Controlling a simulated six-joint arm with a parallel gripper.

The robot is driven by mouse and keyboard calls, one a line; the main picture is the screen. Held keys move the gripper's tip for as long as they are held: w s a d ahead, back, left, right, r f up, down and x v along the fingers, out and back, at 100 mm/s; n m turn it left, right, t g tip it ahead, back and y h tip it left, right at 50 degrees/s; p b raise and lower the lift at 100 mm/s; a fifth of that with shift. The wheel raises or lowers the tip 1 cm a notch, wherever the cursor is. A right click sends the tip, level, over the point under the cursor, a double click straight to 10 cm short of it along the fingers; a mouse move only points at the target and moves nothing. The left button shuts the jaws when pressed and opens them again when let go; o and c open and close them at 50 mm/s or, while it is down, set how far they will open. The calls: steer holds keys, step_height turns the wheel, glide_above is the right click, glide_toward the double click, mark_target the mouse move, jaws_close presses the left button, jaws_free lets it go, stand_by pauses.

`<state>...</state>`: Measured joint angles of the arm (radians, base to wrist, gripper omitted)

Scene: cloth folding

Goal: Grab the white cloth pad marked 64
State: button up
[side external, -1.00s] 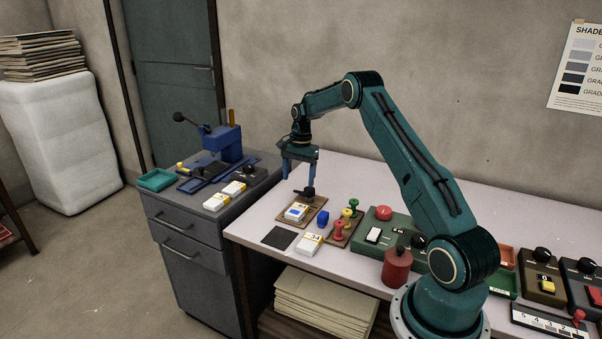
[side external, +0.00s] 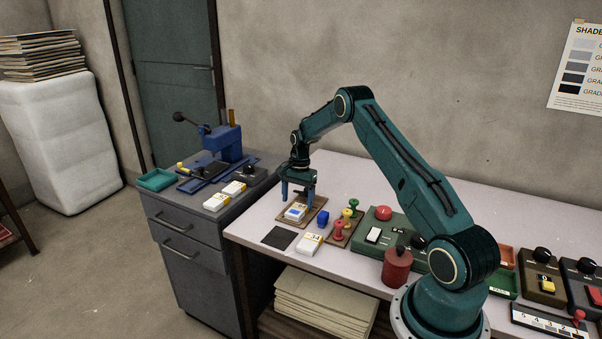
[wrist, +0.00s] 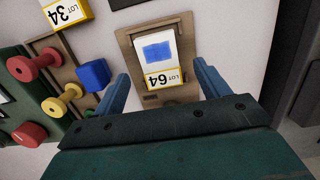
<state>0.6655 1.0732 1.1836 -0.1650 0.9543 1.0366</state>
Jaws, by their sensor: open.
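The white pad marked 64 (wrist: 158,62) has a blue patch and a yellow label edge in the wrist view. It lies on a brown wooden board (wrist: 124,36) on the table. The pad also shows in the side view (side external: 295,211), below my gripper. My gripper (side external: 298,203) is open and empty, pointing down. In the wrist view its two blue fingers (wrist: 163,75) are spread to either side of the board's near part, with the pad between and ahead of them. I cannot tell the exact height of the fingertips above the board.
A blue cube (wrist: 94,75) sits just left of the board in the wrist view. A pad marked 34 (wrist: 68,12) and a rack with red and yellow knobs (side external: 343,229) are close by. A dark square (side external: 279,237) lies in front. Bare table lies right of the board in the wrist view.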

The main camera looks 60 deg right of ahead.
mark_target(297, 209)
steer(key=shift+a+f, duration=0.2)
steer(key=shift+f, duration=1.4)
steer(key=c, duration=1.1)
